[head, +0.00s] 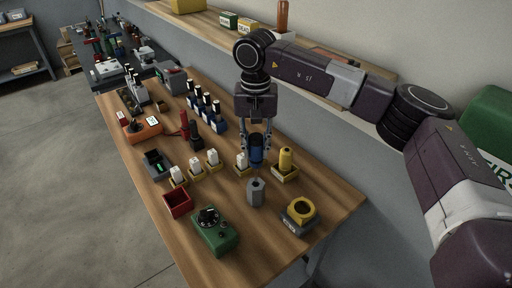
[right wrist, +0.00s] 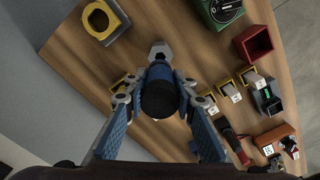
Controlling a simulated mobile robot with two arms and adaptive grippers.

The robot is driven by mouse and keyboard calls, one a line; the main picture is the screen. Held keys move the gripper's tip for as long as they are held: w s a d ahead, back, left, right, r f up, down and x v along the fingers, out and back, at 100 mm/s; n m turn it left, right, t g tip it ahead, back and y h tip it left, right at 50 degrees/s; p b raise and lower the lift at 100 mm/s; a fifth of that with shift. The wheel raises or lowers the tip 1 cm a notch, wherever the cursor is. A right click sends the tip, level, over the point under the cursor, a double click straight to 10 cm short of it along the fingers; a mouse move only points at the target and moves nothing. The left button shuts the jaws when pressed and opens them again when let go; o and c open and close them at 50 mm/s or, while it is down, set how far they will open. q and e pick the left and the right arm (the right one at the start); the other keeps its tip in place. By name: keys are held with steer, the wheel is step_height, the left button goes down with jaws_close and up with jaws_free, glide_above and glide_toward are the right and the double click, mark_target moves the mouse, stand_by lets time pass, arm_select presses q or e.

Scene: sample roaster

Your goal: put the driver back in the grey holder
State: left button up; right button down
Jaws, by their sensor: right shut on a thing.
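My right gripper (head: 257,150) is shut on the driver (head: 256,144), which has a dark blue handle and is held about upright. In the right wrist view the gripper (right wrist: 158,103) has a finger on each side of the driver, and its round black end (right wrist: 160,98) faces the camera. The grey holder (head: 256,193), a small faceted block, stands on the table just below the driver. It shows past the driver in the right wrist view (right wrist: 160,51), partly hidden by it. I cannot tell whether the driver's tip touches the holder. My left gripper is not in view.
On the wooden table (head: 265,255), a yellow piece (head: 286,160) stands right of the driver. A yellow ring on a grey base (head: 300,211), a green box with a dial (head: 213,232) and a red open box (head: 177,204) surround the holder. Several white-topped pieces stand to the left.

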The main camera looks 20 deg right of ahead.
steer(key=shift+f, duration=0.3)
